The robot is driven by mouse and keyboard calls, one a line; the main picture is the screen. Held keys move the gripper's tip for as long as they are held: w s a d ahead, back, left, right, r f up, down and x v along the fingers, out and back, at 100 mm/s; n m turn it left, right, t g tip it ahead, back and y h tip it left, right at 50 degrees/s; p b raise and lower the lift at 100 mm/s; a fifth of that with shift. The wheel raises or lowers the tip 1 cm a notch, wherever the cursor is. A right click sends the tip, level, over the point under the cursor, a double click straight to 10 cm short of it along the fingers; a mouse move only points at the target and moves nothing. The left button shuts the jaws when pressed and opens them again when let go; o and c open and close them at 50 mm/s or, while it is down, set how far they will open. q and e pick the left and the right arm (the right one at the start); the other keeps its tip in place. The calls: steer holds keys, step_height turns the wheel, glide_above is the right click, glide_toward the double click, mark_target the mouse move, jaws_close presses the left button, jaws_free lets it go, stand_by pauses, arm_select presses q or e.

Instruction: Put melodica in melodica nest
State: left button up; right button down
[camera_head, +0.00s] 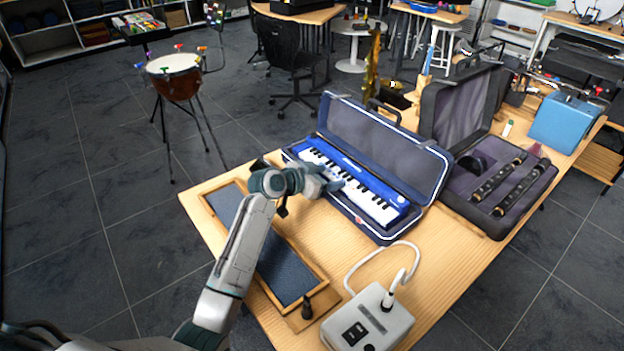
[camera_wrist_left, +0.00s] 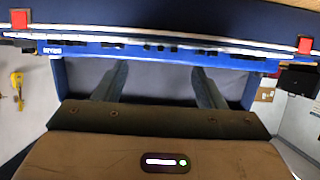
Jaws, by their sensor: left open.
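The blue melodica (camera_head: 352,186), with white and black keys, lies lengthwise in the lower half of an open dark blue case, the melodica nest (camera_head: 372,228). It looks level and within the walls; I cannot tell how fully it is seated. My left gripper (camera_head: 328,184) is over the keys and hides part of them. In the left wrist view its two fingers (camera_wrist_left: 160,85) stand apart with nothing between them, and the blue melodica edge (camera_wrist_left: 150,52) runs across just beyond the tips. Whether the fingers touch it is unclear. My right gripper is not in view.
The raised case lid (camera_head: 385,150) stands behind the melodica. An open clarinet case (camera_head: 505,185) is to the right. A framed dark panel (camera_head: 285,270) lies at the front left, a grey-white box with a cable (camera_head: 368,322) at the front. Bare wood (camera_head: 440,265) shows between.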

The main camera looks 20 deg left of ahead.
arm_select(q)
steer(key=v, duration=0.6)
steer(key=shift+s, duration=0.25)
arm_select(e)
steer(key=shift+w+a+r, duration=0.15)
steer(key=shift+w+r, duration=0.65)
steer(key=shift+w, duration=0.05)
arm_select(q)
steer(key=shift+a, duration=0.1)
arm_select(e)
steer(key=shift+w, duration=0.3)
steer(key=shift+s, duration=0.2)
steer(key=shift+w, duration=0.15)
